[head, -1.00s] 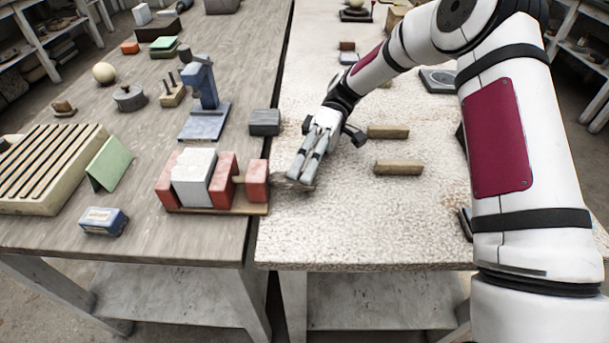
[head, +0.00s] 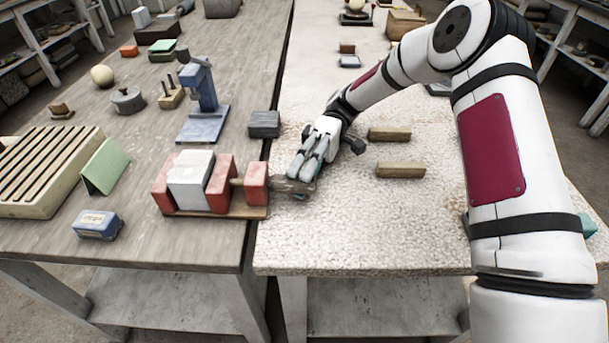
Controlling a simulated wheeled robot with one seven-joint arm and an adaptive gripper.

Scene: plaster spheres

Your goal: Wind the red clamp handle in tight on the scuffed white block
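The clamp has red jaws on a thin wooden base (head: 228,213) at the front right edge of the left, wooden bench. The white block (head: 191,178) sits between the left red jaw (head: 162,188) and the middle red jaw (head: 220,184), with no clear gap visible. A screw (head: 237,183) runs from the middle jaw to the right red end block (head: 255,184). The brownish-grey handle (head: 289,187) sticks out right of this block. My gripper (head: 303,178) is at the handle, fingers pointing down, overlapping it. I cannot tell whether the fingers grip it.
A dark grey block (head: 264,124) stands behind the clamp, with a blue stand (head: 203,112) farther back. A small blue box (head: 98,225) lies front left. Two wooden bars (head: 400,170) lie right of my gripper. The pale bench's front (head: 350,230) is clear.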

